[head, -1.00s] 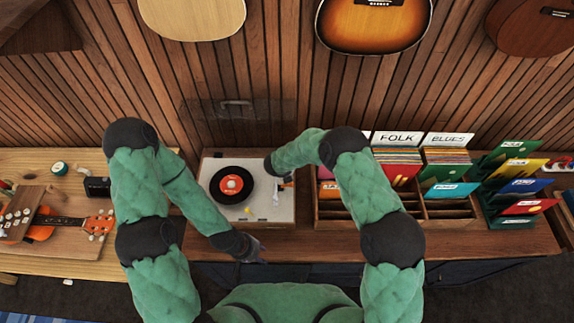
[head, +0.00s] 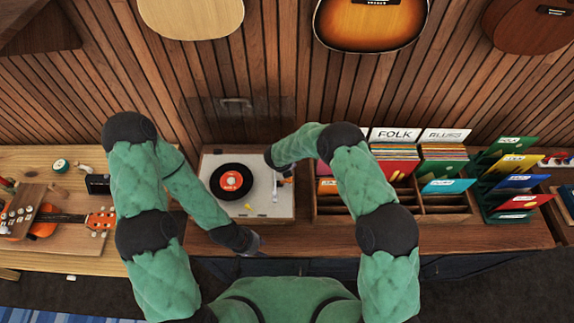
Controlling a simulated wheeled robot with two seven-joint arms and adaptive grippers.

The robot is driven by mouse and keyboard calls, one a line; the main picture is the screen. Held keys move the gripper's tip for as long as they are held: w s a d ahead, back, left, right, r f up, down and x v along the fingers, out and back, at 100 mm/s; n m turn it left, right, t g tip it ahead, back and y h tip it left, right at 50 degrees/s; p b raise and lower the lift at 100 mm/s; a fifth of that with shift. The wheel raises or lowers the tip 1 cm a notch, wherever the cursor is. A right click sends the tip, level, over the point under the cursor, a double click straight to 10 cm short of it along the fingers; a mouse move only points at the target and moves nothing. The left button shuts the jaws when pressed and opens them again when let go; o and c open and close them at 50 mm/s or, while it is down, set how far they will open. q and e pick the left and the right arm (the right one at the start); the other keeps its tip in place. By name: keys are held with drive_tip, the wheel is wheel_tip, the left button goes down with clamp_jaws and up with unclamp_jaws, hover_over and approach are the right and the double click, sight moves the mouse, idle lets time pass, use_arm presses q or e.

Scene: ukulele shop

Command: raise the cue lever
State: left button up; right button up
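A white-topped record player (head: 215,207) stands on the wooden counter, with a black record (head: 218,174) with an orange label on its platter. A thin tonearm (head: 275,186) shows at the right of the deck. The cue lever is too small to make out, or is covered by my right wrist. My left gripper (head: 254,245) is just in front of the record player, near its front edge and apart from the record. Its fingers are too small to read. My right arm reaches over the deck's right back corner, and its dark wrist hides the gripper there.
A wooden record crate (head: 335,207) with folk and blues dividers stands close to the right of the player. A ukulele (head: 75,218) lies on the left bench. Guitars (head: 372,22) hang on the slatted wall. The counter front is narrow.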

drive_tip(key=shift+s+a+r, duration=0.15)
drive_tip(key=shift+r, duration=0.45)
drive_tip(key=v, duration=1)
drive_tip(key=shift+s+r, duration=0.25)
drive_tip(key=shift+s, duration=0.1)
